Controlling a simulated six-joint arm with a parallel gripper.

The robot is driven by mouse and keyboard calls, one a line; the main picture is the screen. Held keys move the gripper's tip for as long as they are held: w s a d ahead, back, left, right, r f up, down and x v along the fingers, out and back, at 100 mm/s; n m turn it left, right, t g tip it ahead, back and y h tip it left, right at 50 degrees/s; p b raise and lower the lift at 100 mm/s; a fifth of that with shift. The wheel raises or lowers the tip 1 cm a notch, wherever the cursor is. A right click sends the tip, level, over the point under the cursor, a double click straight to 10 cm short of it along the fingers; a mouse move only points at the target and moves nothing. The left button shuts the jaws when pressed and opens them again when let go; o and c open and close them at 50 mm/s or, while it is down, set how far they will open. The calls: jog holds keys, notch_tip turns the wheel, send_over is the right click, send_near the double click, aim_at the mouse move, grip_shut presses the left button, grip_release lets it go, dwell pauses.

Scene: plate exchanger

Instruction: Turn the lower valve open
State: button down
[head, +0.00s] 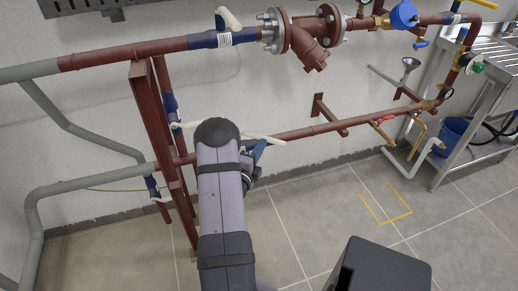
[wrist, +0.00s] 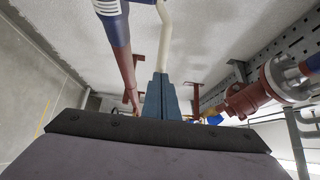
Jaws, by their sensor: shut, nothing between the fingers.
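The lower red pipe (head: 310,130) runs along the wall. A cream valve handle (head: 265,139) sticks out to the right from behind my arm, over this pipe. The valve body there is hidden by my arm in the head view. In the wrist view a cream handle (wrist: 164,35) runs from the blue valve body (wrist: 112,12) down to my fingertips. My gripper (wrist: 160,78) is shut and empty, its blue-grey fingers pressed together beside the handle's end. I cannot tell whether they touch it. In the head view my gripper is mostly hidden behind my arm.
A blue valve (head: 210,40) with a raised cream handle (head: 228,18) sits on the upper pipe. Red upright supports (head: 150,120) stand left of my arm. A steel bench (head: 475,105) with a blue bucket (head: 452,132) is at right.

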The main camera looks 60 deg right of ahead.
aim_at(270, 138)
jog(key=d+n+t+y+b, duration=0.1)
jog(key=d+t, duration=0.1)
jog(key=d+n+t+b, duration=0.1)
jog(key=d+n+t, duration=0.1)
jog(key=t, duration=0.1)
jog(key=s+d+n+t+y+b, duration=0.1)
jog(key=d+n+t, duration=0.1)
jog(key=t, duration=0.1)
jog(key=shift+d+y, duration=0.1)
jog(key=shift+y, duration=0.2)
jog(key=shift+w+d, duration=0.3)
jog(key=shift+w+d+r+b, duration=0.1)
jog(key=shift+w+d+b, duration=0.15)
jog(key=shift+d, duration=0.35)
jog(key=shift+w+d+r+b, duration=0.15)
jog(key=shift+d+b, duration=0.2)
jog(key=shift+d, duration=0.25)
jog(key=shift+s+a+f+p, duration=0.1)
jog(key=shift+s+a+p, duration=0.2)
jog(key=shift+s, duration=0.1)
jog(key=s+v, duration=0.1)
jog(key=v, duration=0.3)
jog(key=d+v, duration=0.1)
jog(key=v, duration=0.3)
jog(key=s+p+v, duration=0.1)
jog(key=v, duration=0.4)
jog(key=shift+s+d+f, duration=0.15)
jog(key=shift+s+d, duration=0.1)
jog(key=shift+d, duration=0.1)
